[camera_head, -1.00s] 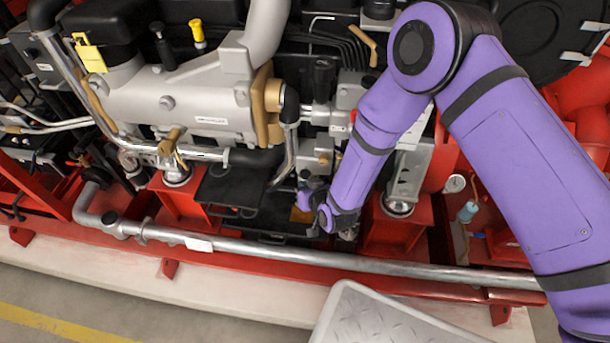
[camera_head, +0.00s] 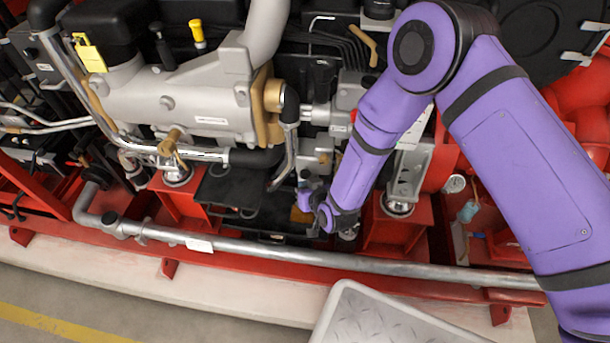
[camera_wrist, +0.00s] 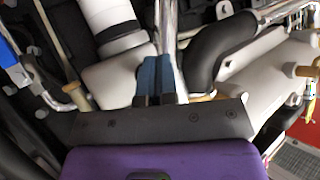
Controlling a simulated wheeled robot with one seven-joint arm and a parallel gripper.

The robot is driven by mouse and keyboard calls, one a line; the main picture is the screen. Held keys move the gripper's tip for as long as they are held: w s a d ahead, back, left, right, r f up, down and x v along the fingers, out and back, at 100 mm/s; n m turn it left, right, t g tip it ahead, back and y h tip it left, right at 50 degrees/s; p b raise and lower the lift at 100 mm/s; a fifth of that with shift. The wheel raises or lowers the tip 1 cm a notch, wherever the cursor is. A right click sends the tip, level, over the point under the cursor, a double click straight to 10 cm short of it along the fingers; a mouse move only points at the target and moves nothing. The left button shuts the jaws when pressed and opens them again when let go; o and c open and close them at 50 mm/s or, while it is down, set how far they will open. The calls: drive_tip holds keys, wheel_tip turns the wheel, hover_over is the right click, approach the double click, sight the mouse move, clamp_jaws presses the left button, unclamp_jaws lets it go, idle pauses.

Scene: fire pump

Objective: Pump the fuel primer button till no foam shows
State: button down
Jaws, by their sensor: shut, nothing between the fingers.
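My gripper shows in the wrist camera view as two dark blue fingers (camera_wrist: 158,78) lying side by side, shut with nothing between them. Their tips lie in front of a pale grey housing and a bright metal pipe; I cannot tell whether they touch. In the head view my purple wrist hangs low in front of the engine, and the fingers are not clearly visible. I cannot identify the fuel primer button for certain. A grey block with a small tan knob (camera_head: 323,159) is just above my wrist in the head view. No foam can be made out in either view.
A silver pipe (camera_head: 300,255) runs along the red frame below my wrist. A large grey engine casting (camera_head: 190,100) is at the left. A metal step plate (camera_head: 375,320) stands in front. In the wrist view, a black hose (camera_wrist: 220,45) curves close right of the fingers.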

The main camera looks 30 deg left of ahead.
drive_tip(key=shift+w, duration=0.2)
idle(0.5)
drive_tip(key=shift+w+a, duration=0.1)
drive_tip(key=shift+w, duration=0.1)
drive_tip(key=shift+w+a, duration=0.3)
drive_tip(key=shift+w, duration=0.55)
idle(1.3)
drive_tip(key=shift+s, duration=0.1)
drive_tip(key=shift+s+d, duration=0.2)
drive_tip(key=shift+s, duration=0.4)
drive_tip(key=shift+s+d, duration=0.2)
drive_tip(key=shift+s, duration=0.35)
drive_tip(key=shift+s+d, duration=0.25)
drive_tip(key=shift+s, duration=0.55)
drive_tip(key=shift+s+d, duration=0.3)
drive_tip(key=shift+s, duration=0.5)
drive_tip(key=shift+s+d, duration=0.25)
drive_tip(key=shift+s, duration=0.55)
idle(0.9)
